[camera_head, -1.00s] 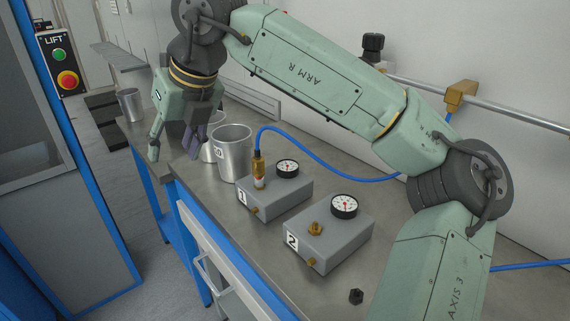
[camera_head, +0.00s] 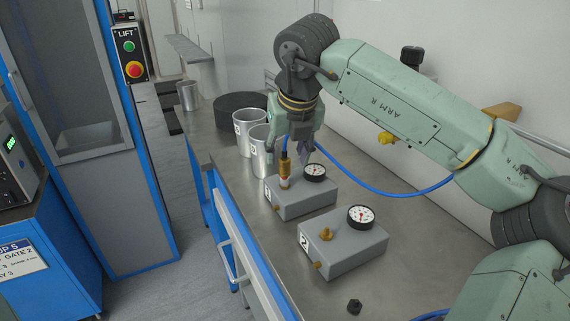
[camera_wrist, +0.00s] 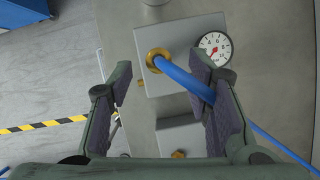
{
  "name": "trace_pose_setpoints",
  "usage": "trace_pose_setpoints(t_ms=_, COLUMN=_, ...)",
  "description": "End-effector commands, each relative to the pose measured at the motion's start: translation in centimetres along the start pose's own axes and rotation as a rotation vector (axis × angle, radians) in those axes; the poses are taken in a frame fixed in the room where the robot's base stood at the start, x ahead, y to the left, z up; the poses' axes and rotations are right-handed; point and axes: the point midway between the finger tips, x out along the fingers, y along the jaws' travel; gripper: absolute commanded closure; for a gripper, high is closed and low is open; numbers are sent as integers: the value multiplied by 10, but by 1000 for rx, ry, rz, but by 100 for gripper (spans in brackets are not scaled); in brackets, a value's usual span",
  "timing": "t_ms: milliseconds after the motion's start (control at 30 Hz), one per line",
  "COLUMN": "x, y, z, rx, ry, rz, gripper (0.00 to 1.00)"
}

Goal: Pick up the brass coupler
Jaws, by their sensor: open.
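The brass coupler (camera_head: 285,166) stands upright on grey box 1 (camera_head: 302,207), at the end of a blue hose (camera_head: 375,190). In the wrist view the coupler (camera_wrist: 158,58) shows from above as a round brass ring, with the hose (camera_wrist: 182,78) running from it toward the right finger. My gripper (camera_head: 306,148) is over box 1, just above and to the right of the coupler in the head view. In the wrist view my gripper (camera_wrist: 155,80) is open, its fingers apart on either side of the coupler, not closed on it. The hose passes by the right finger.
A pressure gauge (camera_head: 315,172) sits on box 1, close to the right finger in the wrist view. Grey box 2 (camera_head: 345,250) with its own gauge (camera_head: 361,217) stands in front. Metal cups (camera_head: 248,133) stand behind box 1. A black nut (camera_head: 354,306) lies on the bench.

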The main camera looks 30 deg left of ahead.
Motion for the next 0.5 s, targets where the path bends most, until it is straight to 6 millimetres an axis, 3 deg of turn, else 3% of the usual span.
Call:
trace_pose_setpoints(t_ms=300, x=42, y=3, z=0, rx=-1, ry=1, rz=4, gripper=55)
trace_pose_setpoints(t_ms=500, x=48, y=2, z=0, rx=-1, ry=0, rz=2, gripper=55)
